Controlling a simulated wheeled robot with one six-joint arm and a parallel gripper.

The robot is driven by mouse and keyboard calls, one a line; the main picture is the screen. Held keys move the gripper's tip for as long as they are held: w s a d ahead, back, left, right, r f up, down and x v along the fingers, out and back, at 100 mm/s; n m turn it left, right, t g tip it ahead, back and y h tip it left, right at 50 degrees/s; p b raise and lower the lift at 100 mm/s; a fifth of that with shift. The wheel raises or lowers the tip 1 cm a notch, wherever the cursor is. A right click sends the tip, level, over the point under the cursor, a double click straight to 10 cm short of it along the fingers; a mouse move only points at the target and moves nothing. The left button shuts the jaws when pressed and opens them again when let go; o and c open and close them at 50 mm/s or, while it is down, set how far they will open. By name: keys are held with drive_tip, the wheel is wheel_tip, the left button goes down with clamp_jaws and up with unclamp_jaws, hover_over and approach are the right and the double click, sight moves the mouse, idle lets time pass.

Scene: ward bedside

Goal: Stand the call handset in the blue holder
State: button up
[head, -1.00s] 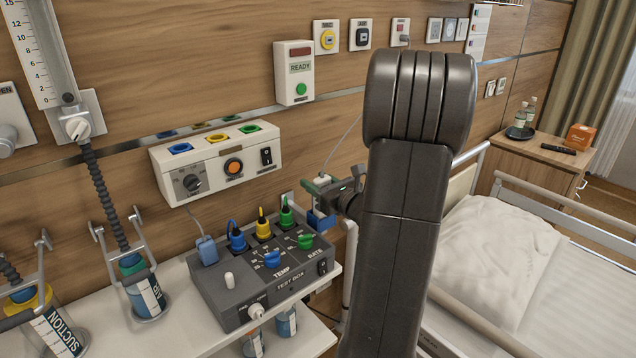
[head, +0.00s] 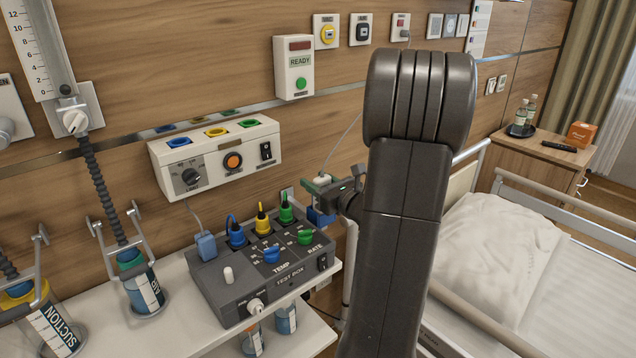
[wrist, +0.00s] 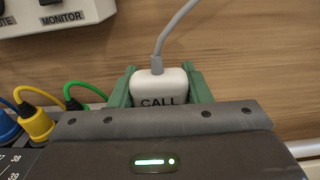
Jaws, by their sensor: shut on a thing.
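The call handset is white, with CALL on its face and a grey cord from its top. In the wrist view the handset (wrist: 160,82) sits upright between the green fingers of my gripper (wrist: 158,98), which is shut on it. In the head view the white top of the handset (head: 322,179) shows between the fingers of my gripper (head: 320,187). The blue holder (head: 320,218) is just below the gripper, beside the bed rail. The handset's lower end is hidden, so I cannot tell whether it is inside the holder.
A grey test box (head: 262,277) with coloured plugs stands left of the holder on a white shelf (head: 180,338). A white wall unit (head: 215,155) is above it. The cord runs up to a wall socket (head: 401,27). The bed (head: 500,245) is on the right.

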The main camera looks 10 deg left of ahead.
drive_tip(key=shift+f, duration=0.1)
idle(0.6)
drive_tip(key=o, duration=1.1)
drive_tip(key=v, duration=1.3)
drive_tip(key=shift+s+d+b, duration=0.25)
drive_tip(key=shift+d+b, duration=0.05)
drive_tip(key=shift+b, duration=0.1)
drive_tip(key=x, duration=1.3)
drive_tip(key=shift+w+a, duration=0.25)
drive_tip(key=shift+a, duration=0.05)
drive_tip(key=shift+p, duration=0.3)
drive_tip(key=shift+s, duration=0.1)
